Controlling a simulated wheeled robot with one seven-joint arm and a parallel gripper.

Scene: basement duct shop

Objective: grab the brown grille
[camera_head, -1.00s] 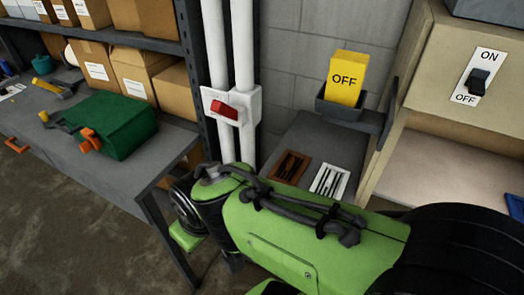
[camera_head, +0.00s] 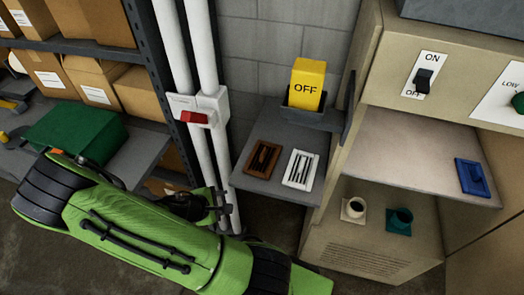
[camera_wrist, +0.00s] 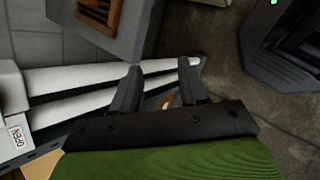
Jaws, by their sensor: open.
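The brown grille (camera_head: 263,158) lies flat on a small grey shelf (camera_head: 262,188), left of a white grille (camera_head: 300,170). It also shows, partly cut off, at the top of the wrist view (camera_wrist: 103,12). My gripper (camera_head: 222,205) is below and left of the grille in the head view, in front of the white pipes and partly hidden by my green arm. In the wrist view my gripper (camera_wrist: 160,72) has its two dark fingers apart with nothing between them. It is clear of the grille.
White vertical pipes (camera_head: 190,60) with a red switch (camera_head: 195,118) stand left of the shelf. A yellow OFF block (camera_head: 307,84) sits in a holder behind the grilles. A beige cabinet (camera_head: 350,245) stands right. A workbench with a green box (camera_head: 78,130) is left.

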